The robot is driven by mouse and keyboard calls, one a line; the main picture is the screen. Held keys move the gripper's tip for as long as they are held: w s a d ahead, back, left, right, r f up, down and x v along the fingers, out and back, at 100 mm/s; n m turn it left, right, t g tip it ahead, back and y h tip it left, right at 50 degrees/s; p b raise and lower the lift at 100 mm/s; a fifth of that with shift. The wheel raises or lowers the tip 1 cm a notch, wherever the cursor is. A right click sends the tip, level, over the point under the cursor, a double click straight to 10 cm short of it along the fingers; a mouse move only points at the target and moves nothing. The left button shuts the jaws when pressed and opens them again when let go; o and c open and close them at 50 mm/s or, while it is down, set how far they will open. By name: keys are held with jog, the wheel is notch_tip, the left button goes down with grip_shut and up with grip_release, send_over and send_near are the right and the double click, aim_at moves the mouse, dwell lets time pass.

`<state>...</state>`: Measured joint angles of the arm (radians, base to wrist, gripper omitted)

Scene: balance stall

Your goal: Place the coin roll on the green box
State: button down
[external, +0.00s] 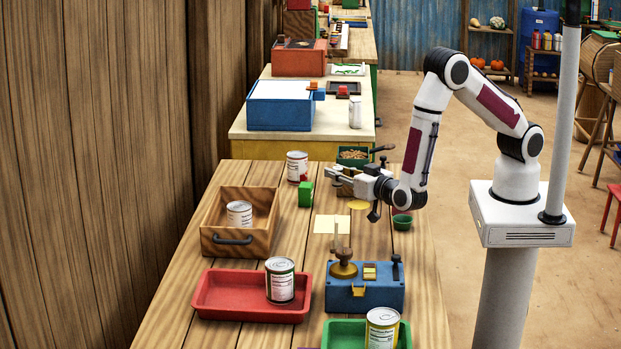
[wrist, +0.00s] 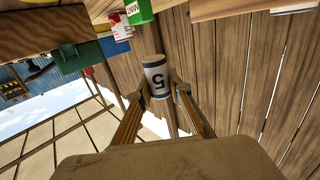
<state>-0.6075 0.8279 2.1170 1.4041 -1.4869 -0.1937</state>
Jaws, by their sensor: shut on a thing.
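My gripper (external: 335,174) is shut on the coin roll (wrist: 157,76), a pale cylinder with dark ends and a 5 on its label. In the wrist view it sits between my two fingertips (wrist: 157,92). In the external view the roll is too small to make out clearly at the fingertips. The green box (external: 306,194) stands on the wooden table, a little left of and below my gripper in the picture. It also shows at the top of the wrist view (wrist: 138,11), apart from the roll.
A red-and-white can (external: 297,166) stands just behind the green box. A wooden drawer (external: 210,238) with a can inside is to the left. A red tray (external: 215,292), a blue device (external: 378,296) and a green tray (external: 340,335) are nearer. A small green bowl (external: 402,222) is at right.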

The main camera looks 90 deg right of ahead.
jog(key=w+d+r+m+g+h, duration=0.3)
jog(key=w+d, duration=0.6)
jog(key=d, duration=0.4)
notch_tip(320, 180, up, 2)
jog(key=shift+w+r+m+g, duration=0.1)
jog(key=shift+w+m+g, duration=0.25)
jog(key=shift+g, duration=0.45)
jog(key=shift+d, duration=0.1)
send_over(306, 185)
jog(key=shift+d+f, duration=0.1)
jog(key=shift+f, duration=3.05)
jog(key=shift+f, duration=1.85)
jog(key=shift+f, duration=0.1)
